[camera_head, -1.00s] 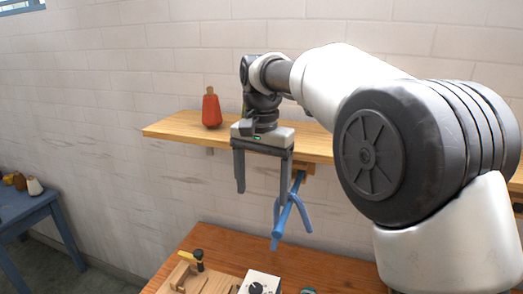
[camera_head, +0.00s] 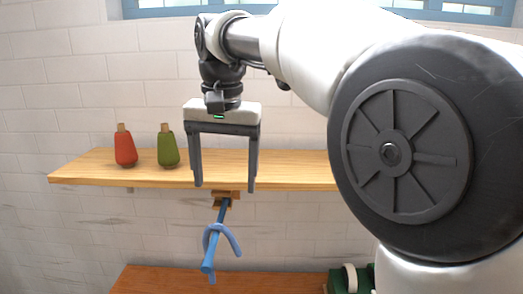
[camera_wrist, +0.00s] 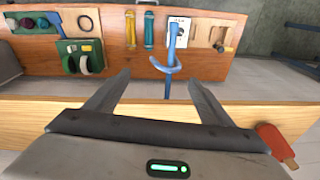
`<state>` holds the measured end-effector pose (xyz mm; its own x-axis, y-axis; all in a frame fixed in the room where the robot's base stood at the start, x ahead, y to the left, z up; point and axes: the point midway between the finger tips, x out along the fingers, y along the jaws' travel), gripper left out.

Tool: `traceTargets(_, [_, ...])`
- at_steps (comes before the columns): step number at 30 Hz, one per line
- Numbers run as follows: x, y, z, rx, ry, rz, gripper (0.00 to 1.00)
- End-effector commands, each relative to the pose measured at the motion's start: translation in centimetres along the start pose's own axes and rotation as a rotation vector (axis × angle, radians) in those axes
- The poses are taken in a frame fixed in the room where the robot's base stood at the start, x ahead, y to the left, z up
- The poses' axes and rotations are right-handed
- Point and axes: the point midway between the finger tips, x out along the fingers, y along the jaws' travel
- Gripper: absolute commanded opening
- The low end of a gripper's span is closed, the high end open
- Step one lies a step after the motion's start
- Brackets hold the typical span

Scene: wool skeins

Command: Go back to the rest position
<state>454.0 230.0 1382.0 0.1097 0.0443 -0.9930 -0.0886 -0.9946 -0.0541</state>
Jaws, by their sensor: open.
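My gripper (camera_head: 223,186) is open and empty, fingers pointing down, in front of the wall shelf in the head view. In the wrist view my gripper (camera_wrist: 155,88) shows its two fingers spread wide with nothing between them. The wooden shelf (camera_head: 290,172) runs along the wall. A red skein (camera_head: 125,149) and a green skein (camera_head: 168,150) stand upright on its left part. The red skein also shows at the lower right of the wrist view (camera_wrist: 278,145). A blue hook (camera_head: 217,240) on a wooden bracket hangs below the shelf, with no skein on it.
A wooden workbench (camera_head: 170,280) lies below.

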Motion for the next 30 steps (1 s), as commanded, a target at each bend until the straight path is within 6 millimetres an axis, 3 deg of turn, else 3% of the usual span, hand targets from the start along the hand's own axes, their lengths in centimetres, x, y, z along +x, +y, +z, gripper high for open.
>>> traceTargets(1, [-0.8, 3.3, 0.9, 0.002, 0.034, -0.01, 0.75])
traceTargets(6, [-0.4, 12.1, 4.8, -0.031, 0.148, -0.028, 0.75])
traceTargets(9, [0.9, 16.7, 8.0, -0.048, 0.219, -0.025, 0.75])
traceTargets(13, [3.7, 21.3, 12.2, -0.069, 0.298, -0.008, 0.75])
traceTargets(19, [7.4, 24.6, 16.3, -0.094, 0.37, 0.02, 0.75])
traceTargets(30, [8.4, 25.1, 17.2, -0.102, 0.383, 0.027, 0.75])
